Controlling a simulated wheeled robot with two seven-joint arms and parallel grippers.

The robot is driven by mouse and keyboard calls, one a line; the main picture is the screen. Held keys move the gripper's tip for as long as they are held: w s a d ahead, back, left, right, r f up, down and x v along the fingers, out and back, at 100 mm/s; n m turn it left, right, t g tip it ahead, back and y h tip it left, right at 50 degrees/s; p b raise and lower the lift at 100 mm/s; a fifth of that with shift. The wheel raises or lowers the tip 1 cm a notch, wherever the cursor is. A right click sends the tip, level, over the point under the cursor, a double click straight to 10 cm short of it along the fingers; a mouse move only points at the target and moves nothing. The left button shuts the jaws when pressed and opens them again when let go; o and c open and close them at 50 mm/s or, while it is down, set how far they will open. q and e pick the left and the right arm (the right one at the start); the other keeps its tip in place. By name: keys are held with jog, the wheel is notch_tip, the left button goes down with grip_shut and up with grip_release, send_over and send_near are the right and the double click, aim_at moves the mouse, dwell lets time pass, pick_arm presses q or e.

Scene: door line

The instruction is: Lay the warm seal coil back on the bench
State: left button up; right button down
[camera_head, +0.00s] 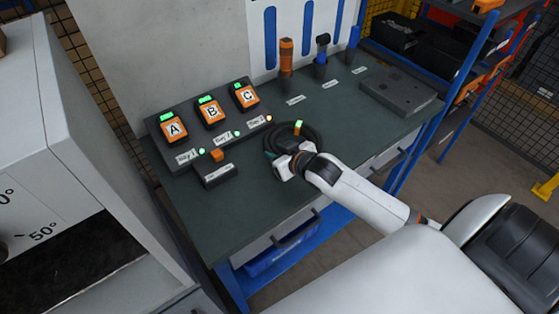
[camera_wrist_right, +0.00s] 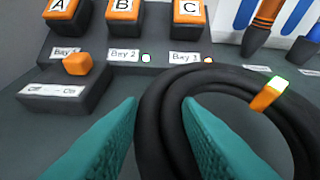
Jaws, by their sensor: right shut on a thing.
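The seal coil (camera_head: 284,126) is a black ring of several turns with an orange tag with a bright green top. It is at the dark bench top (camera_head: 345,130), near the front middle; I cannot tell if it touches the surface. My right gripper (camera_head: 276,154) reaches in from the right and is shut on the coil's left side. In the right wrist view the teal fingers (camera_wrist_right: 161,102) have the black turns of the coil (camera_wrist_right: 228,80) between them. My left gripper is not in view.
A charger rack (camera_head: 213,132) with orange blocks A, B and C stands at the back left. A small switch box (camera_head: 216,174) is left of the coil. Bench top between coil and case is clear.

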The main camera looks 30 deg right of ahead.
jog(key=shift+f, duration=0.35)
notch_tip(320, 180, down, 3)
jog(key=shift+s, duration=0.1)
jog(key=shift+f, duration=0.25)
jog(key=c, duration=1)
grip_release()
jog(key=shift+c, duration=0.2)
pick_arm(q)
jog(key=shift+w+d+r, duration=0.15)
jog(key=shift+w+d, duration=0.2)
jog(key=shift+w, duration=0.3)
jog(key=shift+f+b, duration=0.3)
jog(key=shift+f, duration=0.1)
pick_arm(e)
jog(key=v, duration=1.2)
